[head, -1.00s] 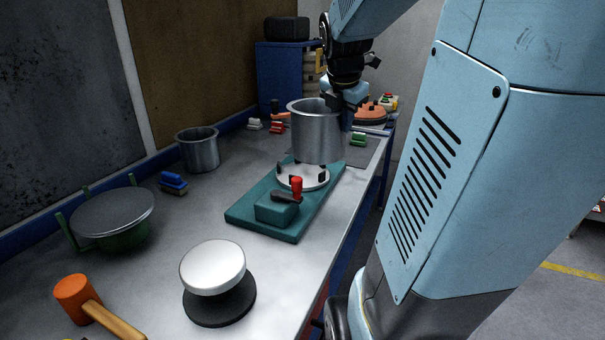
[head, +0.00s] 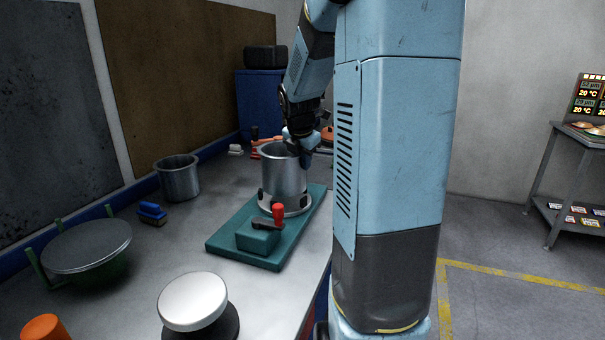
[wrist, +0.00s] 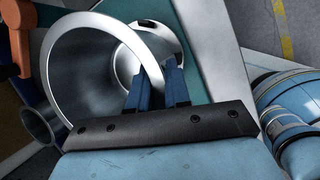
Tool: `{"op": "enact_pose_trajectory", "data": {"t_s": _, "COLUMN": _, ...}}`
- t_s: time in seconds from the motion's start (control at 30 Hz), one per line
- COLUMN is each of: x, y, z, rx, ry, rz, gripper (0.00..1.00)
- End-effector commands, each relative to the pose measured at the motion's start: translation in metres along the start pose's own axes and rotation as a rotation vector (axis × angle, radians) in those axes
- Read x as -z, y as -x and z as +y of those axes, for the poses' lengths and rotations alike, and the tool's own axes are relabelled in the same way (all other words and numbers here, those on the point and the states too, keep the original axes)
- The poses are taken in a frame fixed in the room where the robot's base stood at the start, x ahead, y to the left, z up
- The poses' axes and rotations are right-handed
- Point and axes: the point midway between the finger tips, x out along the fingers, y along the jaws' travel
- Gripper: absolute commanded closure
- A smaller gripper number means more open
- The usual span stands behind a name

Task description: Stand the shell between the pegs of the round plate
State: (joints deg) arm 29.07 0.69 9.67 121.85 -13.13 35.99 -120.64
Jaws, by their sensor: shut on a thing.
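The shell (head: 283,172), a grey metal cylinder open at the top, is upright over the round plate (head: 296,211) in the head view. Its lower edge is at or just above the plate, among the dark pegs (head: 305,201); I cannot tell whether it touches. My gripper (head: 301,150) is shut on the shell's rim at its right side. In the wrist view the blue fingers (wrist: 156,88) pinch the wall of the shell (wrist: 72,72), and part of the plate (wrist: 165,37) shows beyond the rim. The far pegs are hidden.
The plate is on a teal base (head: 225,240) with a red-handled clamp (head: 278,213).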

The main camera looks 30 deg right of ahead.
Motion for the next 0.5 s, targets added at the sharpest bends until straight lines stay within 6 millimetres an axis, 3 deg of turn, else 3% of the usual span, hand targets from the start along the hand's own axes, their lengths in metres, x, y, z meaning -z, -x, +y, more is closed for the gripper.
{"op": "enact_pose_trajectory", "data": {"t_s": 0.33, "x": -0.002, "y": -0.023, "z": 0.009, "rx": -0.001, "ry": 0.000, "rz": 0.000, "gripper": 1.00}}
{"op": "enact_pose_trajectory", "data": {"t_s": 0.5, "x": 0.005, "y": -0.043, "z": 0.004, "rx": 0.001, "ry": 0.001, "rz": 0.000, "gripper": 1.00}}
